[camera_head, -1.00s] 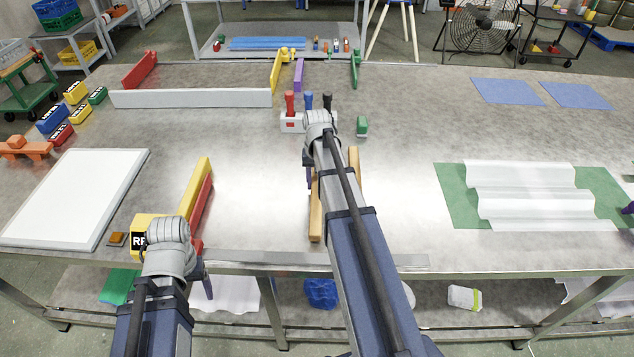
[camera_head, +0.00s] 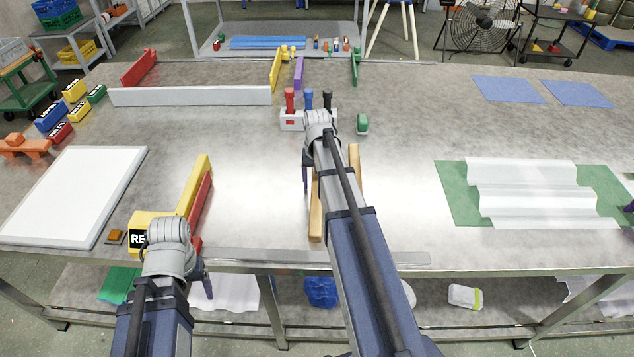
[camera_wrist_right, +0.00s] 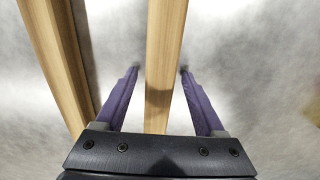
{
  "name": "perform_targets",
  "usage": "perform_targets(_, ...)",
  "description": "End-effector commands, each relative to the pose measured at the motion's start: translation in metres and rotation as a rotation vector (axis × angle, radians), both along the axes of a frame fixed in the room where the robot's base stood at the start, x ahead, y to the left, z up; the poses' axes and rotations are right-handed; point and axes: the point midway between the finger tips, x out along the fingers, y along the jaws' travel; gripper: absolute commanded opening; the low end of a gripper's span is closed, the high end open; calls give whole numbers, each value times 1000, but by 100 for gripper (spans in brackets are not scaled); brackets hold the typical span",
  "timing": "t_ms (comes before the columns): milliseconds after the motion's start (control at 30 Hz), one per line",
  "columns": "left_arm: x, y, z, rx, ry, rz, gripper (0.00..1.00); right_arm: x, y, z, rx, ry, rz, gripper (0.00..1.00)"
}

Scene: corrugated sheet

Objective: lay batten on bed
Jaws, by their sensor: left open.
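Two pale wooden battens lie on the grey table near its front middle. In the head view, one batten (camera_head: 315,215) shows left of my right arm and the other (camera_head: 354,160) right of it. In the right wrist view, my right gripper (camera_wrist_right: 157,75) is open, with its purple fingers on either side of one batten (camera_wrist_right: 163,50) and gaps on both sides. The second batten (camera_wrist_right: 52,55) lies outside the fingers to the left. My left gripper (camera_head: 206,284) is open at the front edge, mostly hidden by its wrist. A white corrugated sheet (camera_head: 525,172) lies on a green bed (camera_head: 452,190) at the right.
A white board (camera_head: 75,195) lies at the left. A yellow and red angled piece (camera_head: 198,190) stands by my left gripper. A holder (camera_head: 293,122) with coloured handles stands beyond my right wrist. A long grey bar (camera_head: 190,97) lies behind. The table between battens and bed is clear.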

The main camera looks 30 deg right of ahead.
Motion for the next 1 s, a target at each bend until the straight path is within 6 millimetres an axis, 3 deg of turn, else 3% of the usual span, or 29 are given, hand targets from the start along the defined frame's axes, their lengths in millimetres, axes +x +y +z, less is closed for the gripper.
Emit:
perform_targets(467, 0, 0, 7, 0, 0, 0, 77, 0, 0, 7, 0, 0, 0, 77)
perform_targets(1000, 0, 0, 70, 0, 0, 0, 77, 0, 0, 70, 0, 0, 0, 77)
